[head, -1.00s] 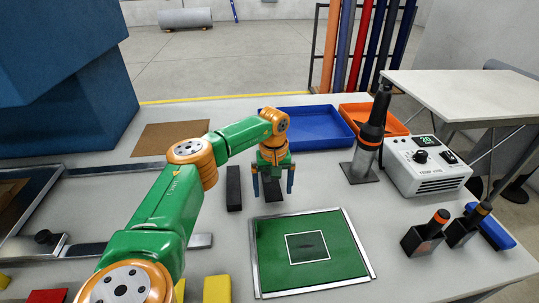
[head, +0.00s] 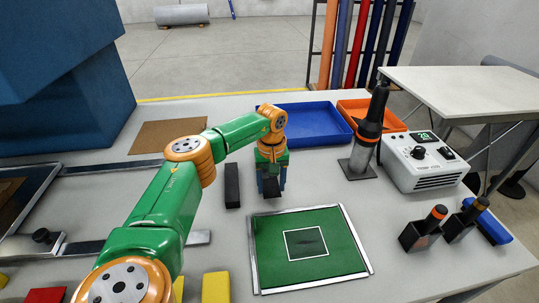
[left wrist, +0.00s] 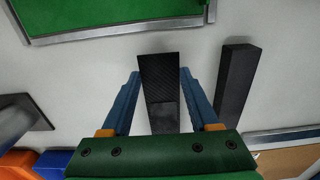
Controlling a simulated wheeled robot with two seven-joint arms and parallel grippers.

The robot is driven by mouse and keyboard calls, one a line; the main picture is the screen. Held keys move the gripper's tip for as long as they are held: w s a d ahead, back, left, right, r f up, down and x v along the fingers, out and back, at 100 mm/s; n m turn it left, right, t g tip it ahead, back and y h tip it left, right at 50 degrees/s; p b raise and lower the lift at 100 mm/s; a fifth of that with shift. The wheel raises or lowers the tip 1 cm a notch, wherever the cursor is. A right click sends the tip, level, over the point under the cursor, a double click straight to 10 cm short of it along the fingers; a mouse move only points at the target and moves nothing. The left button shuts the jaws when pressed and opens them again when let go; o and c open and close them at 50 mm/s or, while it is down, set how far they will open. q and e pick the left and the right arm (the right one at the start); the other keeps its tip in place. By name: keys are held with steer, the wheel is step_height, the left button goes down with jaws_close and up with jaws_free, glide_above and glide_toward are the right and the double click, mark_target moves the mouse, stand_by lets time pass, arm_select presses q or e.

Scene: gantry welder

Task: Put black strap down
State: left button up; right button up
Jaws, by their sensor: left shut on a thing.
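A black strap (head: 272,190) with a fine woven texture sits between the blue fingers of my left gripper (head: 271,187), just behind the green mat. In the left wrist view the strap (left wrist: 159,75) runs between the two fingers of the gripper (left wrist: 160,92), one on each side, and its far end sticks out past them. The gripper is shut on it. I cannot tell whether the strap touches the table. A second black bar (head: 232,186) lies on the table to the left, apart from the gripper; it also shows in the left wrist view (left wrist: 235,78). My right gripper is out of view.
The metal-framed green mat (head: 268,262) with a white square outline lies in front. A blue tray (head: 318,138) and an orange tray (head: 352,108) stand behind. A black-and-grey tool (head: 369,130) and a white control box (head: 425,165) stand right. A brown board (head: 168,136) lies left.

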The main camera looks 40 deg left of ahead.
arm_select(q)
steer(key=shift+r, duration=0.5)
step_height(320, 180, up, 9)
steer(key=b, duration=0.1)
steer(key=s+d+f+m, duration=0.1)
steer(key=s+d+m, duration=0.45)
steer(key=d, duration=0.45)
steer(key=s+d+f+m, duration=0.2)
steer(key=s+d+m, duration=0.35)
steer(key=d, duration=0.35)
steer(key=w+a+r+n, duration=0.2)
steer(key=w+a+n, duration=0.45)
steer(key=w, duration=0.25)
steer(key=w+a+r+n, duration=0.1)
steer(key=a+n, duration=0.3)
steer(key=a, duration=0.8)
steer(key=shift+w+a+r, duration=0.15)
steer(key=shift+w+a, duration=0.1)
steer(key=shift+w, duration=0.25)
steer(key=shift+n, duration=0.25)
